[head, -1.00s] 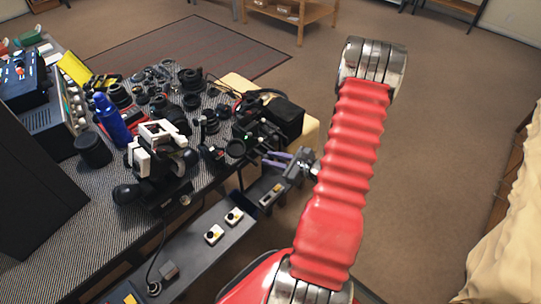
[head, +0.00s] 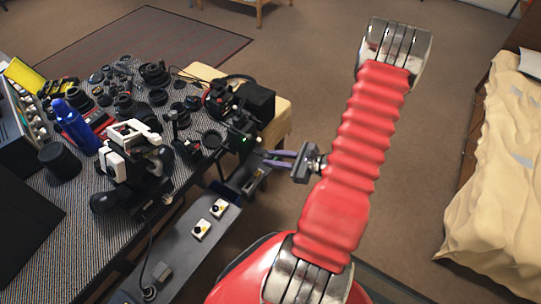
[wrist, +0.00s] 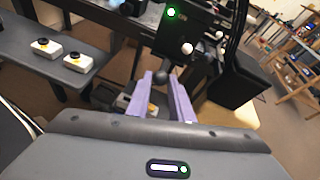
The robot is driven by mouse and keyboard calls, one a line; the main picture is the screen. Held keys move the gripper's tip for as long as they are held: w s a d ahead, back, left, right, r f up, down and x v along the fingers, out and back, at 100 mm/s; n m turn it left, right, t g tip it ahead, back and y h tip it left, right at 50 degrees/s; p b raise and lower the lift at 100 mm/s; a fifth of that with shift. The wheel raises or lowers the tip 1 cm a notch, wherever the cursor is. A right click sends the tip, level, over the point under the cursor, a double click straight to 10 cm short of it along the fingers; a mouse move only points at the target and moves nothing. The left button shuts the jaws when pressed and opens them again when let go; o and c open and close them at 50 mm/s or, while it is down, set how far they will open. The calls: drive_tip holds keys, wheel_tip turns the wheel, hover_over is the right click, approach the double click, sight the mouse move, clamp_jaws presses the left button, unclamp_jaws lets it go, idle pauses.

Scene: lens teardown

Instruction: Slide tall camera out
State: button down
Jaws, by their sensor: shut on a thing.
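My gripper (head: 268,158) has purple fingers and is at the front edge of the table, just right of a black device with a green light (head: 241,136). In the wrist view, the fingers (wrist: 160,82) are closed around a small dark round knob (wrist: 160,76) below that device, which also shows there (wrist: 185,30). I cannot tell whether the knob is part of the device. A black box (head: 255,102) stands beside the device at the table's right end. I cannot tell for sure which of these is the tall camera.
The table (head: 45,190) is crowded with lenses, a blue bottle (head: 75,125) and a white-and-black microscope-like instrument (head: 133,160). A grey bench (head: 190,255) with yellow-and-white button boxes (head: 200,230) runs along its front. Open floor (head: 425,130) lies to the right.

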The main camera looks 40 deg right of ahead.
drive_tip(key=shift+s+f, duration=0.1)
drive_tip(key=shift+s, duration=0.2)
drive_tip(key=c, duration=1.9)
unclamp_jaws()
drive_tip(key=shift+s, duration=0.1)
drive_tip(key=shift+o, duration=0.2)
drive_tip(key=shift+d, duration=0.1)
drive_tip(key=v, duration=1.3)
drive_tip(key=shift+s, duration=0.35)
drive_tip(key=shift+d, duration=0.1)
